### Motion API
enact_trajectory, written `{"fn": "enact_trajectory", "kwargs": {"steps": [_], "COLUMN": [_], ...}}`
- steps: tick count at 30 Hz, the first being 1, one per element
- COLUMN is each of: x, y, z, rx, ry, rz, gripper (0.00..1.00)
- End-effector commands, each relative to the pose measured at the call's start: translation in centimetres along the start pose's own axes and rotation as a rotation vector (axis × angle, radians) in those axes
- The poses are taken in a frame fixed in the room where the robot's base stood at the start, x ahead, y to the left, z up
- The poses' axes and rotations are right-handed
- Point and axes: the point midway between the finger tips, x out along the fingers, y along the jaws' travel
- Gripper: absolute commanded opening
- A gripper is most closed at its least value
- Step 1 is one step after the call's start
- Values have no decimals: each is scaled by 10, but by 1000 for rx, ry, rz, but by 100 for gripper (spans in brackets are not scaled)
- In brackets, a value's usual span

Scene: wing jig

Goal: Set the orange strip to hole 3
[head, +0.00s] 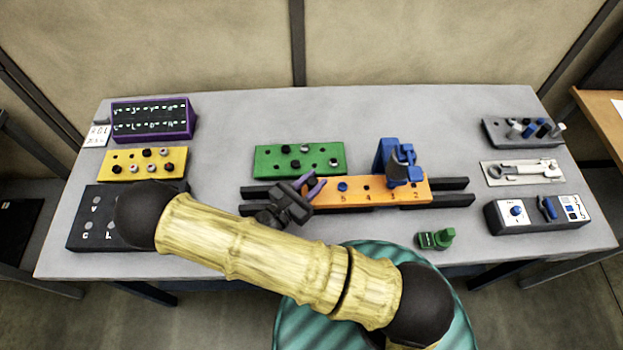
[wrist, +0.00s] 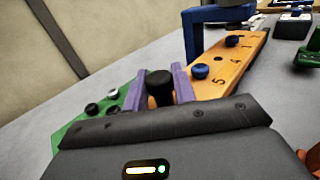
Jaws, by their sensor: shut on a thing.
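The orange strip (head: 380,191) lies along dark rails (head: 452,199), with a row of numbered holes; I can read 5, 4, 3 and 2 from left to right. It also shows in the wrist view (wrist: 218,62). A blue peg (head: 342,187) stands by number 5. My gripper (head: 312,188) is at the strip's left end. In the wrist view its purple fingers are shut on a black knob (wrist: 160,88) there.
A green block (head: 268,162) with several knobs lies behind the rails. A small green piece (head: 434,240) lies in front at right. A yellow block (head: 115,165) and purple box (head: 190,120) are at left; grey holders (head: 500,219) are at right. Bare table lies between.

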Motion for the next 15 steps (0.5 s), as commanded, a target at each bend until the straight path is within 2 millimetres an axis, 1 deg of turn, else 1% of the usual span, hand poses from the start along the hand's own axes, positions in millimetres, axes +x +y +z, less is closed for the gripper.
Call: {"fn": "enact_trajectory", "kwargs": {"steps": [8, 9, 11, 12, 15], "x": [0, 0, 0, 0, 0], "y": [0, 0, 0, 0, 0], "z": [0, 0, 0, 0, 0], "rx": [2, 2, 2, 1, 1], "ry": [-1, -1, -1, 0, 0], "rz": [2, 2, 2, 1, 0], "gripper": [0, 30, 42, 47, 47]}}
